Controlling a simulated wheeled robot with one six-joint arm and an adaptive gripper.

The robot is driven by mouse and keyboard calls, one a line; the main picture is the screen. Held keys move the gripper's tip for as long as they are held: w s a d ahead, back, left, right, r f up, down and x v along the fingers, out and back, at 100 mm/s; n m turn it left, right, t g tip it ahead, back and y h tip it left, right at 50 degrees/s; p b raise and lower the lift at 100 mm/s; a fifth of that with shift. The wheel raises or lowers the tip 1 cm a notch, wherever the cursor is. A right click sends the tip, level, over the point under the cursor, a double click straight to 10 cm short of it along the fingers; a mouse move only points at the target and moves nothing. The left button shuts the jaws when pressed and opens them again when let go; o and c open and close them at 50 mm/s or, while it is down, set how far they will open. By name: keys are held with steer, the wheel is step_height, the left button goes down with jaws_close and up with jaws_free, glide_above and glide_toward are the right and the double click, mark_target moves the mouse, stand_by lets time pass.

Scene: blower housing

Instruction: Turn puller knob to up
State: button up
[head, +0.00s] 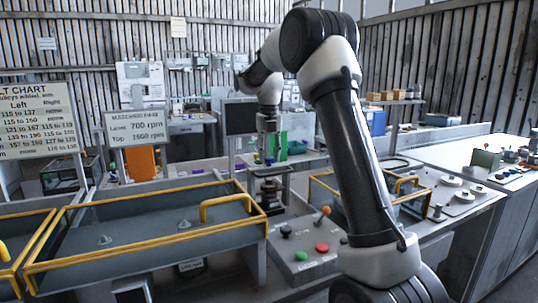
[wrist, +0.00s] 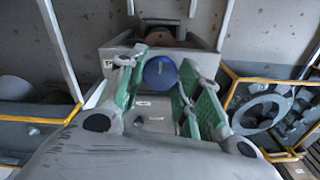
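A round blue knob (wrist: 160,72) shows in the wrist view, on a grey housing (wrist: 118,50). It appears between the two green fingers of my gripper (wrist: 164,88). I cannot tell how far the knob lies beyond the fingertips. In the head view my gripper (head: 269,150) points down above a dark machine part on a stand (head: 271,190). A small blue spot (head: 270,161) shows just below it. Which way the knob is turned cannot be read.
A yellow-railed tray (head: 140,235) stands at left, and another yellow-railed bin (head: 335,190) at right. A control panel (head: 300,262) with an orange-tipped lever (head: 321,215) and red (head: 322,247) and green (head: 301,255) buttons is in front. A grey bench (head: 460,165) is at right.

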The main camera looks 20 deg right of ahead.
mark_target(269, 157)
steer(key=o, duration=0.5)
steer(key=shift+c, duration=0.2)
step_height(269, 157, up, 12)
stand_by(0.5)
